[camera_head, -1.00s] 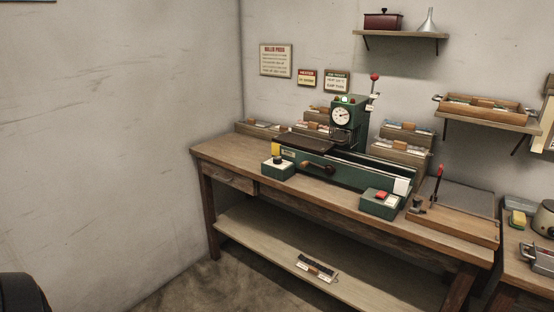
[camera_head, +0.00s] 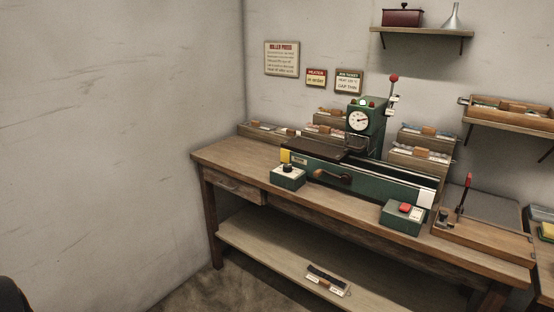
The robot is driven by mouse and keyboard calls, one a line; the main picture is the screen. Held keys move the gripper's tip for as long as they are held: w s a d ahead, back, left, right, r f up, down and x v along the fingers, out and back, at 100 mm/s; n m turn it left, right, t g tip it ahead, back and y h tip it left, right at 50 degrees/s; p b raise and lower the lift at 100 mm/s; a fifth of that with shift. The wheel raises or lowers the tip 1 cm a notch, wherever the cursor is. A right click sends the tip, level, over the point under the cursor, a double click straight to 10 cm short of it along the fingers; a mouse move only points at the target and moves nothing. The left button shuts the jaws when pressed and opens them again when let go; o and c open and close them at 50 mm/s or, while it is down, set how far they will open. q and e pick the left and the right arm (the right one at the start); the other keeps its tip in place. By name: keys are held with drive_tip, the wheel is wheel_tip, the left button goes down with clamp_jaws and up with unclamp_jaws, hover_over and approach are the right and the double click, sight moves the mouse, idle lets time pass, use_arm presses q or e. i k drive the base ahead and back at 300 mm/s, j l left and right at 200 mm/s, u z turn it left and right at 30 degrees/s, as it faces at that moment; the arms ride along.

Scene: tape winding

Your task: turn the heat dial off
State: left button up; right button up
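A small green box with a white top and a black knob, which looks like the heat dial (camera_head: 287,169), sits at the front left of the workbench; its setting is too small to read. Behind it stands the green roller press (camera_head: 365,125) with a round white gauge (camera_head: 359,121) and small indicator lights on top, one of them lit green. A red-knobbed lever (camera_head: 393,79) rises at its right. A second green box with a red button (camera_head: 404,208) sits to the right of the dial box.
The wooden workbench (camera_head: 225,160) has a lower shelf (camera_head: 260,243) holding a dark strip-like tool. A wooden board with an upright red-handled lever (camera_head: 466,185) sits at the right end. Card boxes stand behind the press. Floor before the bench is clear.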

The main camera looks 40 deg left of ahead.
sight(286, 167)
drive_tip(key=i+j, duration=0.15)
drive_tip(key=j, duration=0.25)
drive_tip(key=i+j+u, duration=0.1)
drive_tip(key=j, duration=0.3)
drive_tip(key=i+j, duration=0.15)
drive_tip(key=j, duration=0.25)
drive_tip(key=i+j, duration=0.15)
drive_tip(key=j, duration=0.2)
drive_tip(key=i+j+u, duration=0.1)
drive_tip(key=j, duration=0.3)
drive_tip(key=i+j, duration=0.2)
drive_tip(key=j, duration=0.15)
drive_tip(key=i+j+u, duration=0.1)
drive_tip(key=j, duration=0.3)
drive_tip(key=i, duration=0.1)
